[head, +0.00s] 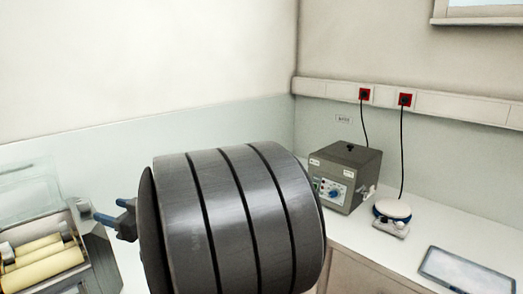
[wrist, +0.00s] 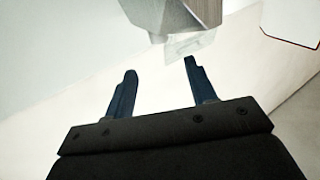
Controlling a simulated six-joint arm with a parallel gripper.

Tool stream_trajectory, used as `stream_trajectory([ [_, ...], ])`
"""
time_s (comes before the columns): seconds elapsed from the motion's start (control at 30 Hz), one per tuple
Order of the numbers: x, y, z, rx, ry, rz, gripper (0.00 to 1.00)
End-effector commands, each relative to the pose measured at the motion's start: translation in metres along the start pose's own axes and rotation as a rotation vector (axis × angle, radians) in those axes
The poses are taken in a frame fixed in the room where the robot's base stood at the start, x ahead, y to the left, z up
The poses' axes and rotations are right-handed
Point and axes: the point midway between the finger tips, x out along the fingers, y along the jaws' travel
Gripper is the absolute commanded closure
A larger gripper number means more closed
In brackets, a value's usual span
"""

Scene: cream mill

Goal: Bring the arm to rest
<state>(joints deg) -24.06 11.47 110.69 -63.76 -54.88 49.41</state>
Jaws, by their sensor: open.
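My gripper (wrist: 159,66) is open in the wrist view, its two blue fingers apart with nothing between them. Beyond the fingertips is a grey metal body (wrist: 180,12) with a clear piece below it; I cannot tell whether they touch it. In the head view my gripper (head: 94,216) shows at the left, beside the roller mill (head: 100,250). My own dark, banded arm link fills the middle and hides much of the bench. The mill has cream rollers (head: 38,262) and a clear cover.
At the right a grey control box (head: 345,180) stands on the white bench. Next to it is a small round-topped device (head: 391,212) with a blue rim. A flat grey-topped panel (head: 465,272) lies nearer the front. Two cables hang from red wall sockets (head: 404,100).

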Motion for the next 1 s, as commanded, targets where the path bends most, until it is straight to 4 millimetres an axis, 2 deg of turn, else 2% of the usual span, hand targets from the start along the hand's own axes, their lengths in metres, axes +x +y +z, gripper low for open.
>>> stream_trajectory([
  [0.1,-0.025,0.001,-0.001,-0.001,0.001,0.005,0.49],
  [0.33,-0.056,0.001,0.0,-0.001,0.0,0.003,0.49],
  [0.53,-0.066,0.0,0.0,0.0,0.001,0.001,0.49],
  [0.83,-0.067,0.0,0.0,0.0,0.0,0.0,0.49],
  [1.0,-0.067,0.0,0.0,0.0,0.0,0.001,0.15],
])
